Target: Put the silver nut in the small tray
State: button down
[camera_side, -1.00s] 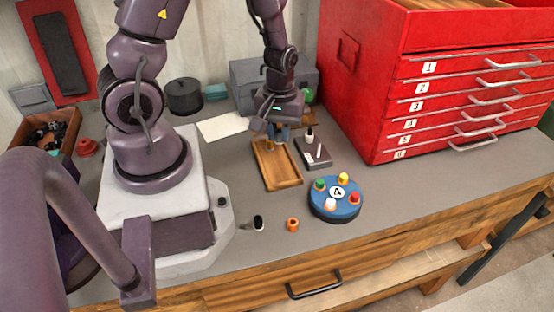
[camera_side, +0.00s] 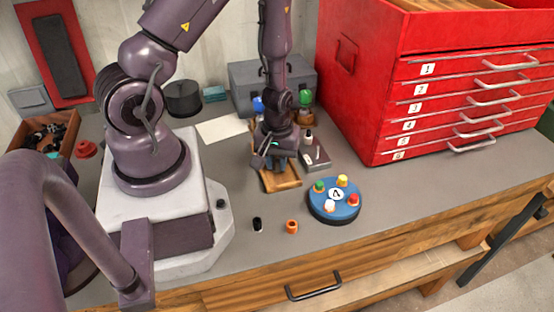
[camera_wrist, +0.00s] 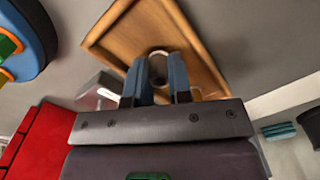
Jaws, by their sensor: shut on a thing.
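The small tray is a shallow wooden tray with a raised rim; it shows in the side view (camera_side: 283,185) and fills the upper middle of the wrist view (camera_wrist: 118,24). My gripper (camera_wrist: 160,82) is shut on the silver nut (camera_wrist: 158,52), a grey ring whose top edge shows between the blue fingers. In the side view, my gripper (camera_side: 279,163) is over the tray, pointing down, and the nut is hidden there. I cannot tell whether the nut touches the tray floor.
A blue round base (camera_side: 334,209) with several coloured pegs stands right of the tray. A grey block (camera_side: 316,157) with small parts is close beside it. An orange nut (camera_side: 292,226) and a black piece (camera_side: 257,225) lie in front. A red cabinet (camera_side: 345,110) bounds the right.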

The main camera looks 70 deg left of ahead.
jog(key=shift+f, duration=0.1)
jog(key=c, duration=1.3)
grip_release()
notch_tip(320, 180, up, 12)
jog(key=r, duration=0.1)
notch_tip(320, 180, up, 10)
jog(key=m+t, duration=0.3)
jog(key=m, duration=0.2)
send_over(278, 170)
jog(key=w+d, duration=0.1)
jog(key=d, duration=0.3)
jog(key=s+d+r+m+t, duration=0.1)
jog(key=s+r+m, duration=0.1)
jog(key=r, duration=0.1)
jog(key=s+d+r+m, duration=0.2)
jog(key=r+m, duration=0.1)
jog(key=r, duration=0.1)
jog(key=s+d+r+m+t, duration=0.1)
jog(key=s+r+m, duration=0.1)
jog(key=r, duration=0.2)
jog(key=shift+d+t, duration=0.3)
jog(key=shift+d, duration=0.1)
